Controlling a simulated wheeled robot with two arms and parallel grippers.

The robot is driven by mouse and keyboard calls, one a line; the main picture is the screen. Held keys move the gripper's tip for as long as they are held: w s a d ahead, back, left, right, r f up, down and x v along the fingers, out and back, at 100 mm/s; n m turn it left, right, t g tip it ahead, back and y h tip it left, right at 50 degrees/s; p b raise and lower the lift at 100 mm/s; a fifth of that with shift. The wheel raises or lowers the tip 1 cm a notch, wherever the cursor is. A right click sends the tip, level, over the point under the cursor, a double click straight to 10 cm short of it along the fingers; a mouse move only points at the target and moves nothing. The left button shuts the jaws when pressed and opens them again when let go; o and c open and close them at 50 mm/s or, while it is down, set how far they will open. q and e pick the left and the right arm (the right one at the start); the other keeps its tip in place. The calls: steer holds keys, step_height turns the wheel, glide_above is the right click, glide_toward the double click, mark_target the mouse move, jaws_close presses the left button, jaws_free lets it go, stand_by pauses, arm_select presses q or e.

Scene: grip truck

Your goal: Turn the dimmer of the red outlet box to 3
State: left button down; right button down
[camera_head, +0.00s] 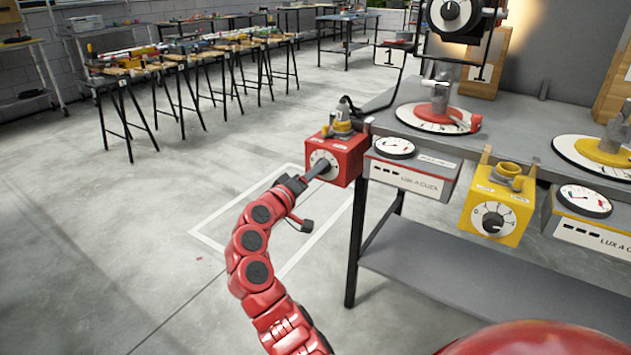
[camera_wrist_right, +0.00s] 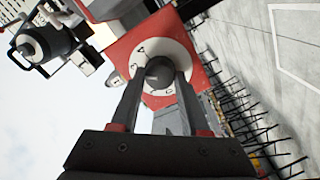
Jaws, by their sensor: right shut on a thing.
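The red outlet box (camera_head: 350,160) is fixed at the left front corner of the grey bench. Its front carries a white round dial with a dark dimmer knob. In the right wrist view the red box (camera_wrist_right: 124,48) is seen tilted, with the white dial (camera_wrist_right: 177,57) and the knob (camera_wrist_right: 158,72) in the middle. My right gripper (camera_head: 320,171) is at the dial, with its two fingers on either side of the knob, shut on it. In the right wrist view the gripper (camera_wrist_right: 160,80) hides part of the dial's lower edge. I cannot read the knob's setting. My left gripper is not in view.
A yellow outlet box (camera_head: 510,215) hangs on the bench's front edge, right of a light meter (camera_head: 408,178). A black lamp (camera_head: 455,17) stands above a red-and-white turntable (camera_head: 438,119). The floor left of the bench is open. Tool-laden trestle tables (camera_head: 165,64) stand far back.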

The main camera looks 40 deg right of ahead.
steer(key=shift+f+m+b, duration=0.1)
steer(key=shift+m+b, duration=0.2)
stand_by(0.4)
steer(key=shift+c, duration=1.9)
jaws_free()
steer(key=shift+a, duration=0.1)
steer(key=r+p+v, duration=0.1)
steer(key=p+v, duration=0.2)
steer(key=v, duration=1.4)
steer(key=shift+f+p, duration=0.35)
steer(key=shift+f, duration=0.05)
steer(key=shift+s, duration=0.1)
